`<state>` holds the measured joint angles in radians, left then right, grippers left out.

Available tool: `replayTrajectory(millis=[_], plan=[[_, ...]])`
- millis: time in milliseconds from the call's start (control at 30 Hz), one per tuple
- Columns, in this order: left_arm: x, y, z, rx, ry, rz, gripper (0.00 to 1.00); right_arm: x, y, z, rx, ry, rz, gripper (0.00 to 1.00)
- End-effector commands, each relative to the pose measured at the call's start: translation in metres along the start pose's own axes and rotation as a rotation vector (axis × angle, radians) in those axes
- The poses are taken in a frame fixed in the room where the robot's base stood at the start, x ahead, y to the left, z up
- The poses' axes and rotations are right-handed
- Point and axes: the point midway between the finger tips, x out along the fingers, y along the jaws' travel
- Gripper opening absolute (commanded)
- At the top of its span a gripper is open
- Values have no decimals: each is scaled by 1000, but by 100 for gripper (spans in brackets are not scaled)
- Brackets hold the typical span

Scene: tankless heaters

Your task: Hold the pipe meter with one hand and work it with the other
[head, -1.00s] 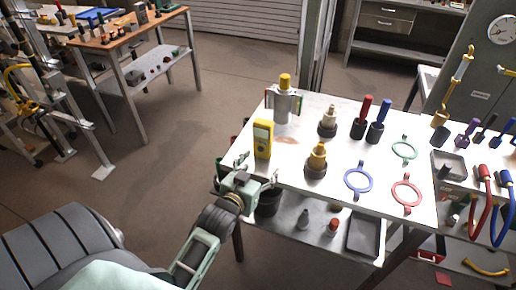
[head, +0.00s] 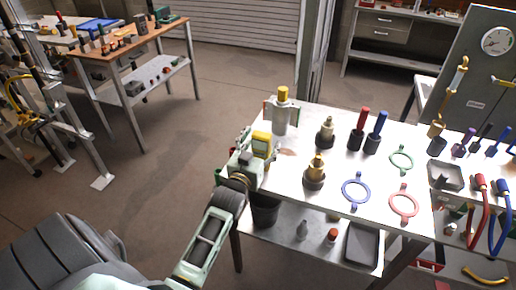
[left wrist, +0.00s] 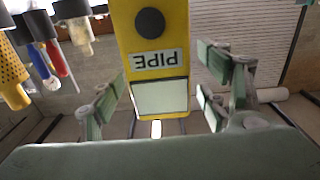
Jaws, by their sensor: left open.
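The pipe meter is a yellow handheld box (head: 261,143) standing upright near the left edge of the white table. In the left wrist view the meter (left wrist: 155,70) shows its "PIPE" label upside down, a black round knob and a pale screen. My left gripper (head: 247,155) is at the table's left edge, right in front of the meter and hiding its lower part. In the left wrist view the open left gripper (left wrist: 165,92) has its fingers on both sides of the meter, with visible gaps. My right gripper is not in view.
On the white table (head: 290,180) stand a grey cylinder with yellow cap (head: 281,112), brass-topped fittings (head: 315,172), red and blue handled tools (head: 376,132), and coloured rings (head: 356,190). A grey cabinet with a gauge (head: 496,40) is at right. Open floor lies left of the table.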

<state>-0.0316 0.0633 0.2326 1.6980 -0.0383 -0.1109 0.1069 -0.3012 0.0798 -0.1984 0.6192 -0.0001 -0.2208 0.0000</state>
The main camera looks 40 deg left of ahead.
Motion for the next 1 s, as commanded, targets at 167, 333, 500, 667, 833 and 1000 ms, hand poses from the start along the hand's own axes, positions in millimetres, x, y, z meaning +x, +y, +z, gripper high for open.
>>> replayTrajectory(millis=[167,333,500,667,833,1000], plan=[[3,0,0,0,0,0,69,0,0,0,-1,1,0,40],[2,0,0,0,0,0,64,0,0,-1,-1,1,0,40],[2,0,0,0,0,0,50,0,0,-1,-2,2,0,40],[2,0,0,0,0,0,36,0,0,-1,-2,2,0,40],[2,0,0,0,-1,0,21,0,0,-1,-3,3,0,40],[2,0,0,0,-1,0,13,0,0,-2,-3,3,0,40]])
